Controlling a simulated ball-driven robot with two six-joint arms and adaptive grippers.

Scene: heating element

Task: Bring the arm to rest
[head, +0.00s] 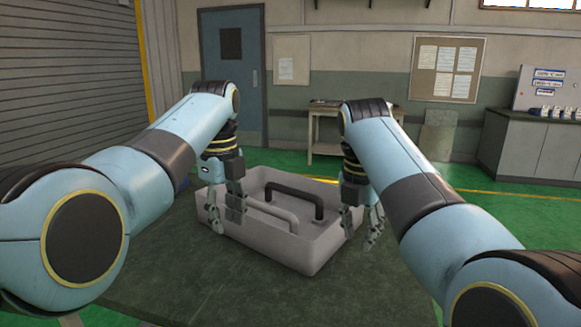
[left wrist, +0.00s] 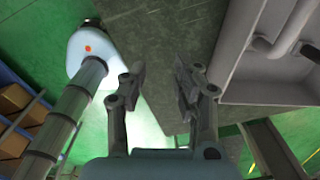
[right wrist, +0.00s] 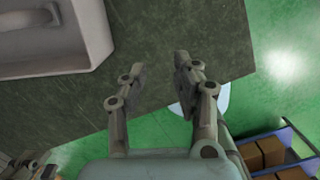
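A light grey open bin (head: 285,250) stands on the dark table. Inside it show a grey U-shaped bar (head: 268,211) and a black U-shaped bar (head: 297,193). My left gripper (head: 226,214) points down beside the bin's left end. In the left wrist view my left gripper (left wrist: 158,80) is open and empty, with the bin wall (left wrist: 236,50) to its right. My right gripper (head: 362,228) points down beside the bin's right end. In the right wrist view my right gripper (right wrist: 158,76) is open and empty, with the bin's rim (right wrist: 98,30) at upper left.
The table top (head: 225,285) is bare in front of the bin. A small side table (head: 325,145) stands behind, and a grey cabinet (head: 540,148) is at far right. Shelves with brown boxes (right wrist: 270,152) show below the table in the right wrist view.

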